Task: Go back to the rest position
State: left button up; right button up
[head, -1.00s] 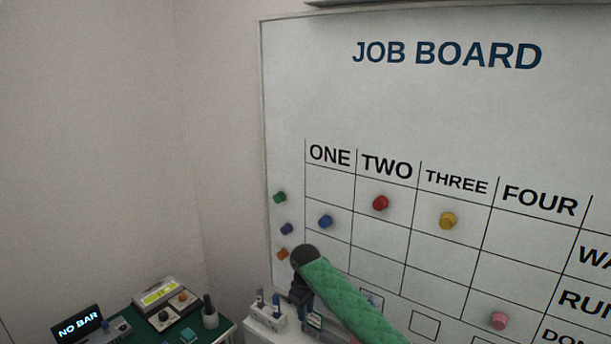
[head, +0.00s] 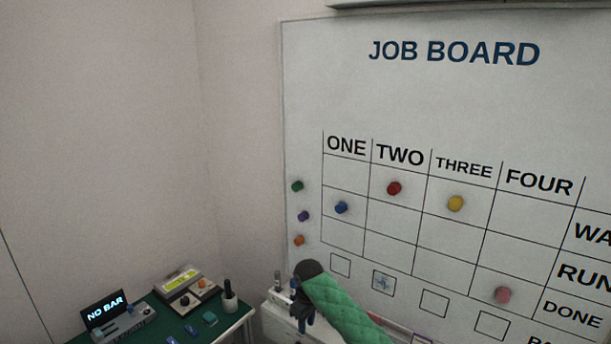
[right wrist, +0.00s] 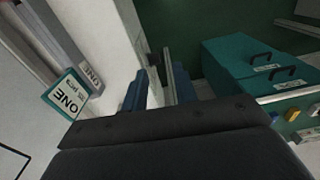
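My right arm, in a green quilted sleeve with a black end, comes up from the bottom of the head view. Its gripper (head: 302,314) hangs below that black end, in front of the white cabinet top, small and partly hidden. In the right wrist view two blue fingers of the right gripper (right wrist: 159,90) stand apart with a gap between them. Nothing appears held there. My left gripper is in neither view.
The job board (head: 440,105) holds several coloured magnets. A green-topped bench (head: 150,310) carries a "NO BAR" display (head: 104,311). The wrist view shows a teal-edged "ONE" tag (right wrist: 65,97) and teal boxes (right wrist: 238,60) with black handles.

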jog(key=s+d+f+m+y+b, duration=0.1)
jog(key=s+d+f+m, duration=0.1)
jog(key=s+f, duration=0.75)
jog(key=s+d+f+m+t+b, duration=0.15)
jog(key=s+f, duration=0.25)
jog(key=f, duration=1)
jog(key=s+d+f+m+g+y+b, duration=0.1)
jog(key=s+d+f, duration=0.2)
jog(key=s+f, duration=0.65)
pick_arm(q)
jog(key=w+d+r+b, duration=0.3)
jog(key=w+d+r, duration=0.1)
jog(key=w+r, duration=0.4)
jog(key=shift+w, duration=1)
pick_arm(e)
jog(key=s+d+f+m, duration=0.1)
jog(key=s+d+f, duration=0.3)
jog(key=s+f, duration=0.4)
jog(key=s+d+f+m+t+h, duration=0.1)
jog(key=s+d+f, duration=0.3)
jog(key=s, duration=0.9)
jog(key=s+d+f+m+h, duration=0.1)
jog(key=s+d+f, duration=0.3)
jog(key=s+f, duration=0.7)
jog(key=shift+s+d+f+m, duration=0.2)
jog(key=shift+d+f+m, duration=0.1)
jog(key=shift+f+m, duration=0.05)
